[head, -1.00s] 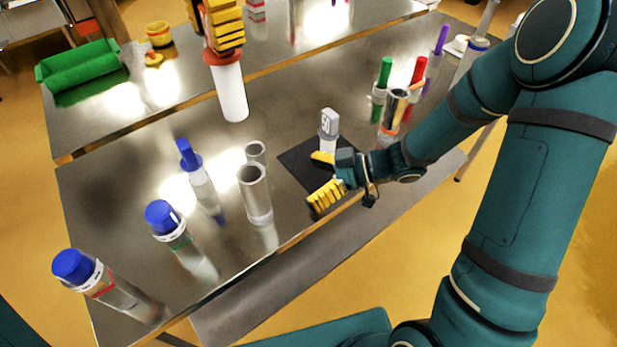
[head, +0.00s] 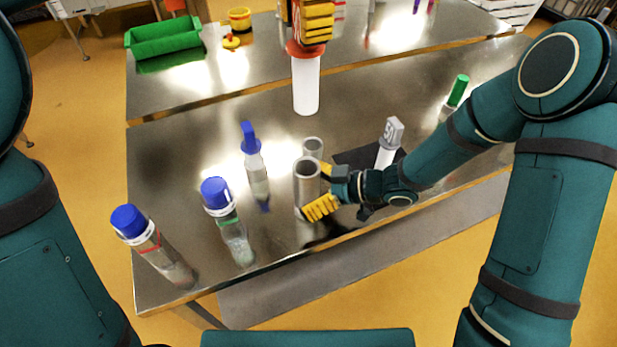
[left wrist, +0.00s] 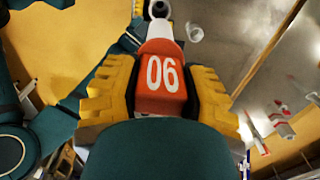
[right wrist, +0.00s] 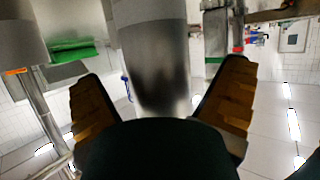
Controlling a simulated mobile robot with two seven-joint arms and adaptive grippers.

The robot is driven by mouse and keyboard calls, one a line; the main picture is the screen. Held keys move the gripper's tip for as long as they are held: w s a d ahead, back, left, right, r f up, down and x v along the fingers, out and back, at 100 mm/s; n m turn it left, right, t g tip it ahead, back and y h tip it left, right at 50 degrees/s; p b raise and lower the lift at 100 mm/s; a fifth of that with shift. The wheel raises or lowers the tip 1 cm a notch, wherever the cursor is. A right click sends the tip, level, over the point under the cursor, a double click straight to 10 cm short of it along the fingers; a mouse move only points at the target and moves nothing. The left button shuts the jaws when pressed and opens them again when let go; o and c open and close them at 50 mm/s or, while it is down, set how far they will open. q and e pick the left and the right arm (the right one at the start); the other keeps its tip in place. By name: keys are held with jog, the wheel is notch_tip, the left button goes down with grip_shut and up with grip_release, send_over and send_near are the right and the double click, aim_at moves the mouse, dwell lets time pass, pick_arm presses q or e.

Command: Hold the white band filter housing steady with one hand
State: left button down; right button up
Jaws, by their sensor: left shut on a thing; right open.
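I cannot make out a white band on either. My right gripper (head: 323,189) is open at the front cylinder, one yellow finger on each side. In the right wrist view, a metal cylinder (right wrist: 152,55) stands between the open fingers; contact is unclear. My left gripper (head: 312,22) is shut on the red head (left wrist: 161,78) of a white-bodied tool (head: 306,85), held upright; the head shows numbers.
Blue-capped clear bottles stand left of the cylinders (head: 233,235) (head: 165,255) (head: 255,175). A grey-headed white tool (head: 389,145) stands by a dark mat (head: 352,157) on the right. A green tray (head: 163,38) and yellow pot (head: 240,18) lie on the rear table.

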aim_at(305, 73)
jog(key=shift+w+a+f, duration=0.1)
jog(key=shift+a, duration=0.15)
jog(key=c, duration=1.4)
pick_arm(q)
notch_tip(305, 73, down, 8)
jog(key=shift+r, duration=0.2)
